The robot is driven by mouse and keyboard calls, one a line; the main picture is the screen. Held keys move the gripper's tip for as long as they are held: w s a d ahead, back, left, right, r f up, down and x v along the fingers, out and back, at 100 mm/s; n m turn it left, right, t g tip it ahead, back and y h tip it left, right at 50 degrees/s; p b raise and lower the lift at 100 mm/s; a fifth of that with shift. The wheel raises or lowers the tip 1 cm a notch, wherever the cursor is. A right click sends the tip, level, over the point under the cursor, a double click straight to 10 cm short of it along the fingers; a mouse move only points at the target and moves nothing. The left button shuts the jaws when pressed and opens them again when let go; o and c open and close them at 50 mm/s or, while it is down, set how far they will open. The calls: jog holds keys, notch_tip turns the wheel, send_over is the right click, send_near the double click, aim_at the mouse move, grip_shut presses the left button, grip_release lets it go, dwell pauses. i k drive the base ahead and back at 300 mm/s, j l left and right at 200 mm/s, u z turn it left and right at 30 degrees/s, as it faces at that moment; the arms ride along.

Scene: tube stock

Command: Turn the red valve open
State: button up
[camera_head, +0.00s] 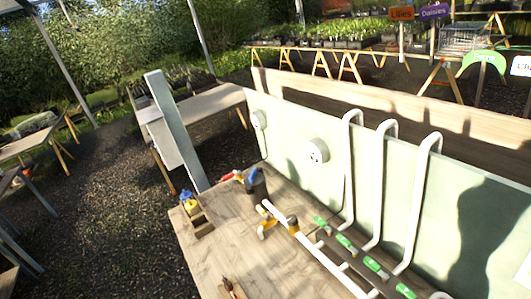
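A small red piece (228,177) shows near the far end of the wooden workbench (215,245), just left of a dark cup-like container (256,183). It is too small to tell whether it is a valve handle or how it is turned. A white pipe (310,243) runs along the bench, with yellow fittings (266,228) at its far end. Several green handles (345,243) sit in a row on the pipework at the right. I see no other red valve. My gripper does not show in this view.
A pale green panel (290,135) with tall white bent pipes (349,165) rises along the bench's right side. A grey upright board (178,130) stands past the bench's far left. A blue and yellow object (188,201) is at the left edge. Gravel ground (110,220) lies open at left.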

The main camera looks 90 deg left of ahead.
aim_at(227, 177)
jog(key=u, duration=2.65)
jog(key=i+j+z, duration=0.1)
jog(key=z, duration=0.4)
jog(key=i+j+z, duration=0.2)
jog(key=j, duration=0.15)
jog(key=i+j+z, duration=0.2)
jog(key=j+z, duration=0.15)
jog(key=j, duration=0.3)
jog(key=j+z, duration=0.2)
jog(key=j, duration=0.2)
jog(key=i+j, duration=0.15)
jog(key=j, duration=0.2)
jog(key=i+j, duration=0.2)
jog(key=j, duration=0.15)
jog(key=i+j, duration=0.15)
jog(key=j, duration=0.2)
jog(key=i+j+z, duration=0.1)
jog(key=j, duration=0.25)
jog(key=i+j, duration=0.2)
jog(key=j, duration=0.15)
jog(key=i+j, duration=0.15)
jog(key=j, duration=0.2)
